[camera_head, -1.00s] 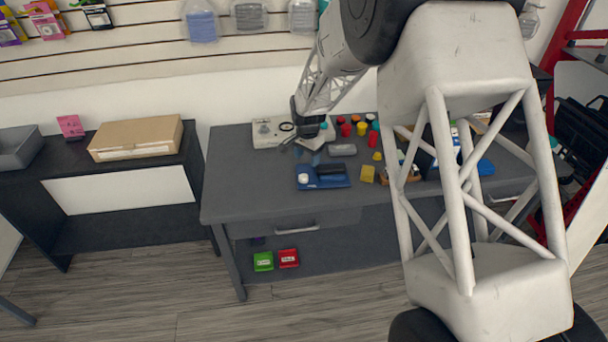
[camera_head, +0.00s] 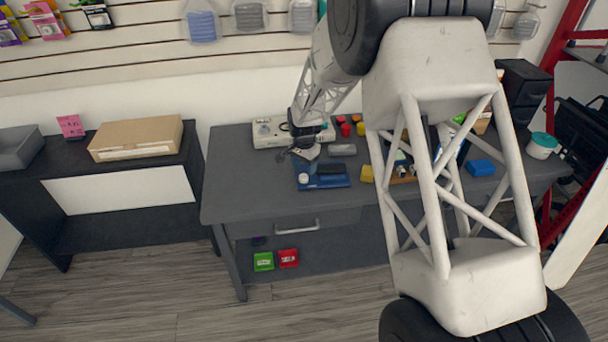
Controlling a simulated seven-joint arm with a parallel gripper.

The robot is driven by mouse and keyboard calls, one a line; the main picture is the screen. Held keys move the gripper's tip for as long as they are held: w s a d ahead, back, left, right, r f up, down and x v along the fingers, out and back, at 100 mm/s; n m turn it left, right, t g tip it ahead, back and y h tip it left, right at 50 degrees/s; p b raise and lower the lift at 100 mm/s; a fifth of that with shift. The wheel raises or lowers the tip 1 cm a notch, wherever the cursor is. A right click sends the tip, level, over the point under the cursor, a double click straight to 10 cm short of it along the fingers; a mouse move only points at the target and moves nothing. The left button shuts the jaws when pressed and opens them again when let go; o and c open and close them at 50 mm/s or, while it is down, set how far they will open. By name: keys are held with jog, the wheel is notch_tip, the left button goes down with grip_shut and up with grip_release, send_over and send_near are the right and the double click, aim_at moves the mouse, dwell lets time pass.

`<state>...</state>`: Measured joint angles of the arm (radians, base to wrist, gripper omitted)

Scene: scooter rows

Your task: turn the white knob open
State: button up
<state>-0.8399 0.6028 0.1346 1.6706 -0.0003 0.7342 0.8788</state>
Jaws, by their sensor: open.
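A small white knob (camera_head: 303,178) sits at the left end of a blue device with a black part (camera_head: 330,180) on the grey workbench (camera_head: 250,190). My gripper (camera_head: 302,162) is open and hangs just behind and above the knob. The knob's top shows, but it is too small to tell its turned position. I see no contact between the fingers and the knob. The fingertips are small and partly blend with the blue device.
A pale panel (camera_head: 268,134) lies behind my gripper. A blue box (camera_head: 481,167) is farther right. The bench's front left is clear.

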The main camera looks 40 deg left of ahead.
aim_at(304, 175)
jog(key=shift+f, duration=2.25)
jog(key=c, duration=0.9)
